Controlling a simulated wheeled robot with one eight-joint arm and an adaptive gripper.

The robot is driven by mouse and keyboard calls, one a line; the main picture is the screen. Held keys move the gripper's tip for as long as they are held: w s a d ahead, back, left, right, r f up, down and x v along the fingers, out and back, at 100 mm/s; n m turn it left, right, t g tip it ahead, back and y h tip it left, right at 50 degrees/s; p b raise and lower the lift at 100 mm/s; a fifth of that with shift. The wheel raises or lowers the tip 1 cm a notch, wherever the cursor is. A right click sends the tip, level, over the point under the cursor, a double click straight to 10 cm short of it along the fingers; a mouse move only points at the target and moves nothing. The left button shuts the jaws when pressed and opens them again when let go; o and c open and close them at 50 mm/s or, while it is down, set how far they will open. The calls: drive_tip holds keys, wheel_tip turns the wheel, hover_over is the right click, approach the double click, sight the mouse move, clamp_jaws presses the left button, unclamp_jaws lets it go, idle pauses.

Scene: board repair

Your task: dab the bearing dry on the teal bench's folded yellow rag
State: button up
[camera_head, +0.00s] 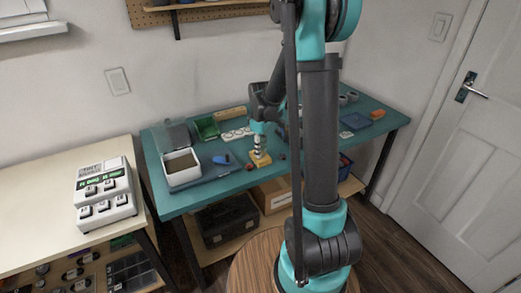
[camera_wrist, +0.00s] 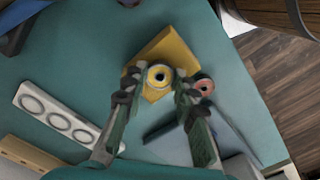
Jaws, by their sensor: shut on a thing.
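The folded yellow rag (camera_wrist: 172,48) lies on the teal bench (camera_wrist: 105,50); in the head view the rag (camera_head: 262,161) is near the bench's front edge. A bearing, a yellowish ring with a dark centre (camera_wrist: 160,75), sits between my fingertips. My gripper (camera_wrist: 157,88) is shut on it, one finger on each side. The bearing overlaps the rag's near part in the wrist view; whether it touches the cloth I cannot tell. In the head view my gripper (camera_head: 257,143) points down right over the rag, and the bearing is too small to make out.
A reddish ring-shaped part (camera_wrist: 204,86) lies just right of the rag. A white plate with three circles (camera_wrist: 57,113) is to the left.

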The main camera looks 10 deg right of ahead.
idle(0.3)
drive_tip(key=shift+r, duration=3)
